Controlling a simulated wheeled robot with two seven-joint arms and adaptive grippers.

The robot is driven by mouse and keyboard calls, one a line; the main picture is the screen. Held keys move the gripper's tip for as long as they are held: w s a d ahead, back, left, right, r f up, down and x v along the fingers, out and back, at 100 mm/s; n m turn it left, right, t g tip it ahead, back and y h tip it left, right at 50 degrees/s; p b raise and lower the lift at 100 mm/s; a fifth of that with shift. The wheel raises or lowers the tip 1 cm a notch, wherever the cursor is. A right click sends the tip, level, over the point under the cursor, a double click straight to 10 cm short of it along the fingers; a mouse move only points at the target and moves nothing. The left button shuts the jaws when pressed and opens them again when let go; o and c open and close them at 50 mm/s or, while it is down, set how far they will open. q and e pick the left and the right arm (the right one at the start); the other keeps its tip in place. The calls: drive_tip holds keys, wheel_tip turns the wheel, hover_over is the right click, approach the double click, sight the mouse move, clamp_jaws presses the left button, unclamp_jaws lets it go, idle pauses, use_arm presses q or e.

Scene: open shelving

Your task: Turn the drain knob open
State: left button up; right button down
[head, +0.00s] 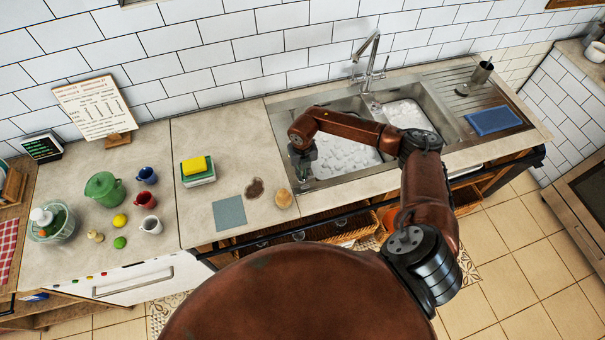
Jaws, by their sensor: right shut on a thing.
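My right gripper (303,163) points down at the left rim of the steel sink (288,118). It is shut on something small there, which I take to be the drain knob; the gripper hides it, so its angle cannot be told. The sink has a large left basin (348,153) and a smaller right basin (408,115), both with white foam. A tall steel faucet (370,60) stands behind them. My left gripper is not in view.
A sponge (284,198), a grey-blue cloth (230,213) and a yellow-and-green sponge stack (197,170) lie left of the sink. A green pot (104,188) and several cups stand farther left. A blue cloth (493,121) and metal cup (482,72) are on the drainboard.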

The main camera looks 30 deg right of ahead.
drive_tip(key=shift+d, duration=0.1)
drive_tip(key=c, duration=2.1)
unclamp_jaws()
wheel_tip(320, 180, up, 12)
drive_tip(key=shift+r, duration=0.1)
